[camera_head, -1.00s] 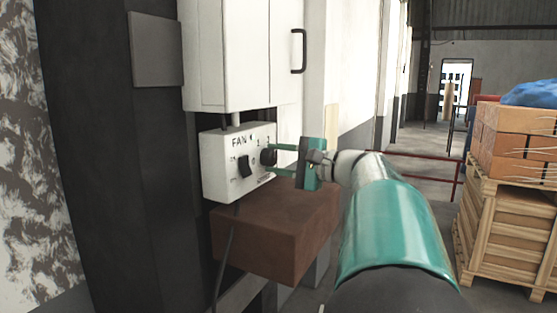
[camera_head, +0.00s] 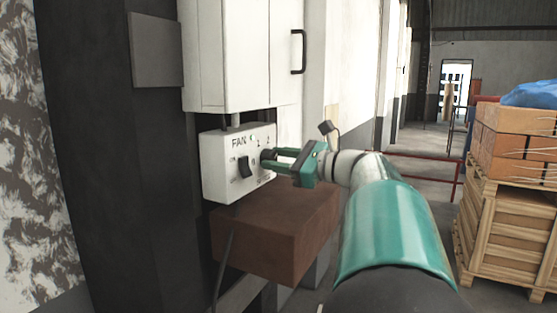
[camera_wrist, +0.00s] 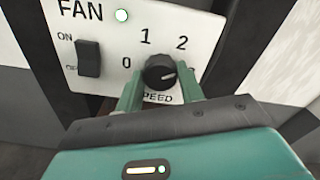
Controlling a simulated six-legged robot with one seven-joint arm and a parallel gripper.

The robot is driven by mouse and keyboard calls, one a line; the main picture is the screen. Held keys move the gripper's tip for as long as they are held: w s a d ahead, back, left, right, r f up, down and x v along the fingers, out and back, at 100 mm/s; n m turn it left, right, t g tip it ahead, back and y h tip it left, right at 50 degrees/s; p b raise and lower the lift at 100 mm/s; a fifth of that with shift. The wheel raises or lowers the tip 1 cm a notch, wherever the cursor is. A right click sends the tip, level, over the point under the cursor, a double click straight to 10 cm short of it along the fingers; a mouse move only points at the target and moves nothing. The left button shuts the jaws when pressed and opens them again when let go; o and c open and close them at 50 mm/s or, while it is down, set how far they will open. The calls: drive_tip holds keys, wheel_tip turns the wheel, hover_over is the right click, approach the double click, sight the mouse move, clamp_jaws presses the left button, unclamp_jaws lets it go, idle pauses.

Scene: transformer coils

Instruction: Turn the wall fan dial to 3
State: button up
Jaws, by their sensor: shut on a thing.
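The white fan control box (camera_head: 217,165) is on the wall, with "FAN" printed at the top. Its round black dial (camera_wrist: 160,72) is in the middle of the wrist view, with numbers 0, 1 and 2 around it. The dial's pale mark points right and slightly up, below the 2. The spot where a 3 could be is mostly hidden by a finger. My gripper (camera_wrist: 160,88) is shut on the dial, one green finger on each side.
A white cabinet (camera_head: 235,50) with a black handle hangs directly above the box. A brown block (camera_head: 270,235) juts out just below my gripper. A dark column stands at left.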

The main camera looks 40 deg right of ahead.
drive_tip(key=m, duration=0.6)
drive_tip(key=shift+s+d+f, duration=0.1)
drive_tip(key=shift+m, duration=0.4)
drive_tip(key=o, duration=1)
drive_tip(key=shift+s, duration=0.1)
drive_tip(key=v, duration=1.3)
drive_tip(key=shift+s, duration=0.2)
